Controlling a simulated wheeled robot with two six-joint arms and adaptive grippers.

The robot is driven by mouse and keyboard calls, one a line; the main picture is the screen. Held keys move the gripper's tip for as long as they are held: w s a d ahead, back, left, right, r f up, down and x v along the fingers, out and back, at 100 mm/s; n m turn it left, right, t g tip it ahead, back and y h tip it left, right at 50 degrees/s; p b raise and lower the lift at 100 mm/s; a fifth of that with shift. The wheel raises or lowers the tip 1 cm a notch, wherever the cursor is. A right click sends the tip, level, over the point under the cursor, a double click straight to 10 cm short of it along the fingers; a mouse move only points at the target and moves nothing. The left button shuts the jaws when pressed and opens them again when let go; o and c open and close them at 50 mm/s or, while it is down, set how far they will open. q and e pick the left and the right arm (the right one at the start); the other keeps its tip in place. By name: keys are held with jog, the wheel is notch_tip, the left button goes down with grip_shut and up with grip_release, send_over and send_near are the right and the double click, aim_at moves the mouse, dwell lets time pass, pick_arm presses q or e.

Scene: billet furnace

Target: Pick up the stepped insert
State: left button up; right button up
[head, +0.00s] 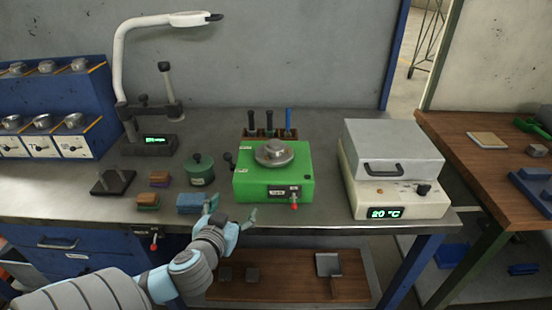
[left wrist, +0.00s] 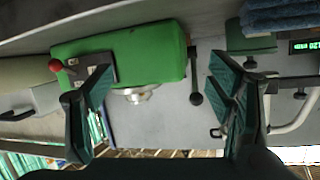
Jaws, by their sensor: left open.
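A round, stepped metal piece (head: 274,152) sits on top of the green box (head: 245,185) near the middle of the bench. In the left wrist view, a round metal part (left wrist: 135,95) shows at the green box's edge, between my fingers in the picture. My left gripper (head: 232,212) is open and empty at the bench's front edge, in front of the green box and apart from the metal piece. Its two fingers stand wide apart in the left wrist view (left wrist: 160,100). My right gripper is not in view.
A blue rack (head: 95,100) holds several round metal pieces at left. A blue cloth-like stack (head: 192,203) lies beside my left gripper. A lidded heater (head: 390,155) stands at right. A white lamp arm (head: 120,60) and upright tools (head: 269,122) stand behind.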

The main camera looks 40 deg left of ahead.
aim_at(272, 146)
pick_arm(q)
jog(key=w+r+t, duration=0.1)
jog(key=w+r, duration=0.1)
jog(key=w, duration=0.1)
jog(key=w+r+t+h+b, duration=0.1)
jog(key=w+r+t, duration=0.1)
jog(key=w+r, duration=0.1)
jog(key=w+r+t+b, duration=0.1)
jog(key=w+r, duration=0.1)
jog(key=w, duration=0.1)
jog(key=shift+w+a+r+m+h, duration=0.3)
jog(key=shift+w+r+m+h, duration=0.1)
jog(key=x, duration=0.8)
jog(key=shift+w+d+r, duration=0.1)
jog(key=shift+w+r, duration=0.15)
jog(key=shift+w, duration=0.15)
jog(key=shift+w+f, duration=0.1)
jog(key=shift+w, duration=0.25)
jog(key=shift+s, duration=0.15)
grip_shut()
